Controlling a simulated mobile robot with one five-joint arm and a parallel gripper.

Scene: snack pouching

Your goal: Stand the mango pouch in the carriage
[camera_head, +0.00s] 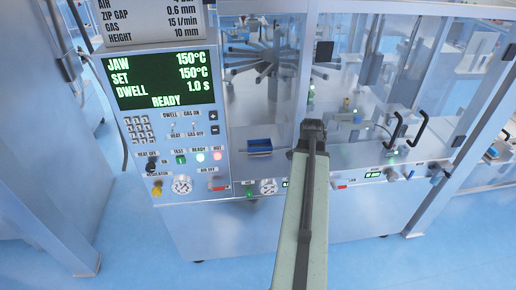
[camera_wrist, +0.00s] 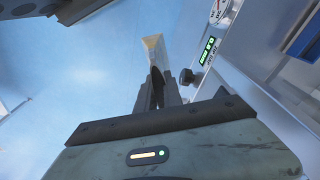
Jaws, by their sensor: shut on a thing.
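A thin, pale yellow pouch (camera_wrist: 153,46) is in my gripper (camera_wrist: 157,88) in the wrist view, seen nearly edge-on. My gripper is shut on its near end, and the pouch sticks out past the fingertips. No print on it is readable, so I cannot confirm the mango label. In the head view my arm reaches up from the bottom to the machine's front, and its dark end hides the gripper and pouch. I cannot make out the carriage for certain in either view.
A control panel (camera_head: 165,125) reading READY stands left of my arm. A small blue bin (camera_head: 259,144) sits on the machine's deck, with clear guard panels around. Black door handles (camera_head: 407,130) are to the right. Blue floor (camera_wrist: 70,75) lies below the pouch.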

